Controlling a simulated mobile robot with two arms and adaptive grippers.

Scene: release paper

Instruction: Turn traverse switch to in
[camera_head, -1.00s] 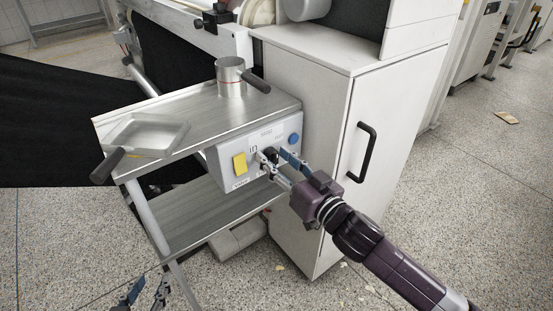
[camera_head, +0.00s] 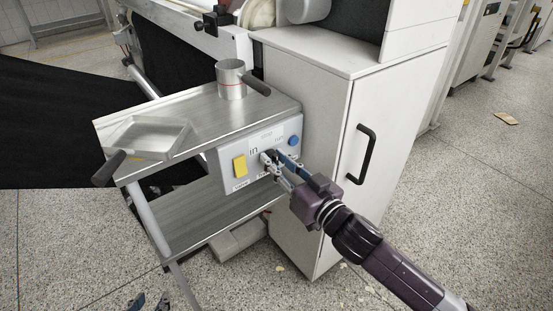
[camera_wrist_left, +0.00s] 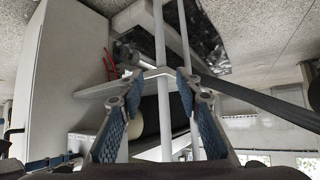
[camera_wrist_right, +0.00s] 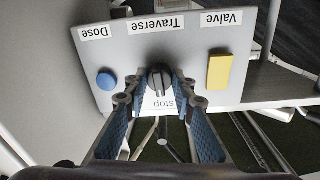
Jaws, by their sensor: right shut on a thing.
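The traverse switch is a dark round knob (camera_wrist_right: 159,82) on the light control box (camera_head: 228,182), below the upside-down "Traverse" label (camera_wrist_right: 156,24) in the right wrist view. A "stop" label (camera_wrist_right: 162,104) is on its other side. An "in" label (camera_head: 253,150) shows up and left of the knob in the head view. My right gripper (camera_head: 270,157) is at the box front, shut on the knob, with a fingertip on each side. The knob's exact pointing is hard to tell. My left gripper (camera_head: 148,301) is low at the bottom edge; the left wrist view shows its fingers (camera_wrist_left: 158,86) apart and empty.
A blue button (camera_wrist_right: 106,81) and a yellow switch (camera_wrist_right: 219,70) flank the knob. A metal cup (camera_head: 231,82) and a shallow pan (camera_head: 150,138) stand on the steel shelf (camera_head: 190,108) above. A white cabinet (camera_head: 310,130) stands right behind the box.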

